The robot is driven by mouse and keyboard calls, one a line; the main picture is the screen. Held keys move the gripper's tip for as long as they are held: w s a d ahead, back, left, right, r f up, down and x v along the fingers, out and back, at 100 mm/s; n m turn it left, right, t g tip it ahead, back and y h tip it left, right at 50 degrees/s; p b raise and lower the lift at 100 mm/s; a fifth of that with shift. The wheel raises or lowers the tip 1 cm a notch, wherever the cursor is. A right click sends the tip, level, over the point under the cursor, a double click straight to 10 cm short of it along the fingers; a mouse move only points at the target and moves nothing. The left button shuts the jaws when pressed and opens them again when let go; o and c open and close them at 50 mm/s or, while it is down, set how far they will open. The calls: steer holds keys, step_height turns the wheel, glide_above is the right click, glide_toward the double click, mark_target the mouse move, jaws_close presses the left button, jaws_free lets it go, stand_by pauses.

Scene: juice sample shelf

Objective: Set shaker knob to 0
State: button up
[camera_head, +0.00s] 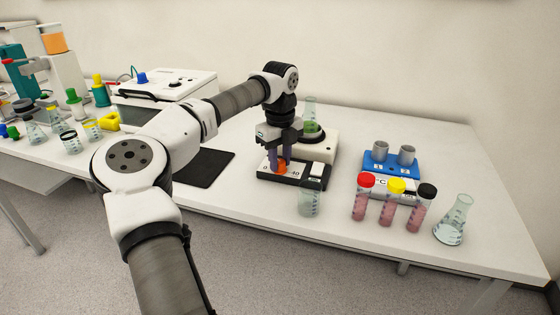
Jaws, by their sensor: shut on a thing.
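The shaker (321,149) stands near the middle of the bench, with a pale body and a dark-edged control panel (265,176) at its front. An orange knob (281,167) sits on the panel. My gripper (279,160) points down over the panel, with its purple fingers shut on the orange knob. A flask with green liquid (311,127) stands on the shaker's dark round platform, partly hidden by my arm. The panel shows part of a "40" mark to the right of the knob. The knob's pointer and the other marks are hidden or too small to read.
A clear beaker (309,198) stands close in front of the panel. To the right are capped tubes (389,204), a blue rack (376,160) and a conical flask (454,222). A dark mat (204,168) lies left. A white boxy device (165,89) and several coloured bottles stand farther left.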

mark_target(280, 161)
steer(key=n+b, duration=0.1)
steer(key=n, duration=0.5)
steer(key=shift+n+b, duration=0.3)
stand_by(0.4)
steer(key=o, duration=1)
steer(key=shift+r, duration=0.1)
step_height(280, 161, up, 14)
steer(key=shift+f, duration=0.15)
